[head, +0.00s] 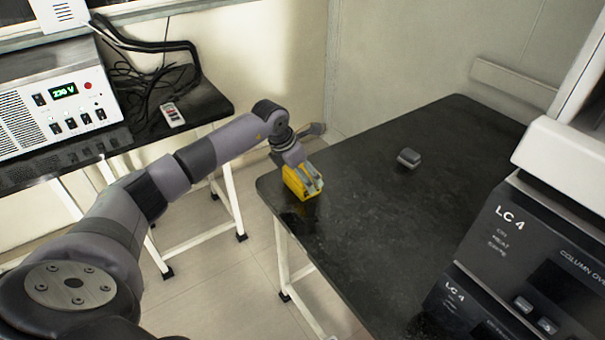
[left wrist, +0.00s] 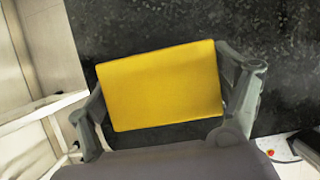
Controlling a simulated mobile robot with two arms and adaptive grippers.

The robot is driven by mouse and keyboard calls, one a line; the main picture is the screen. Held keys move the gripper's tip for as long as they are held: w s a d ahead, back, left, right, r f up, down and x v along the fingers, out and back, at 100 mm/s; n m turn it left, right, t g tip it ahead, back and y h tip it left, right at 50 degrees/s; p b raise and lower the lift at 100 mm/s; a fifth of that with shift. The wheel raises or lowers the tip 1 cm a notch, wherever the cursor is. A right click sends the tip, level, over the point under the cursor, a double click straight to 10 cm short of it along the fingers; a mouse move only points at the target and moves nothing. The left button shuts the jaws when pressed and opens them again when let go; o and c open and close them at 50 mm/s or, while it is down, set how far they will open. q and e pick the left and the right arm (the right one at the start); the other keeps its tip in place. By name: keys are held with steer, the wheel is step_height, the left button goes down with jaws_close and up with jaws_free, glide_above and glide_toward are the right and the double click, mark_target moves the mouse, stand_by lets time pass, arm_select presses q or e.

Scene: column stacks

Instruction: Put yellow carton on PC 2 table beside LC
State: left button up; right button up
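The yellow carton (head: 296,186) is at the left end of the black table (head: 390,230) that bears the LC unit (head: 520,235). In the left wrist view the carton (left wrist: 160,86) lies between my left gripper's fingers (left wrist: 165,95), one at each side against it. My left gripper (head: 305,180) is shut on the carton in the head view, close to the table's left corner. I cannot tell whether the carton's underside touches the top. The LC unit is dark and reads LC 4. My right gripper is not in view.
A small grey object (head: 408,158) lies on the black table, right of the carton. The middle of this table is clear. A second dark table (head: 190,112) at left holds a power unit (head: 62,108), cables and a small white device (head: 172,115).

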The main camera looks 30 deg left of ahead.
arm_select(q)
steer(key=shift+o, duration=1.2)
steer(key=shift+r, duration=0.1)
steer(key=shift+r+p, duration=0.35)
steer(key=p+v, duration=0.7)
steer(key=v, duration=0.4)
steer(key=shift+s+r, duration=0.2)
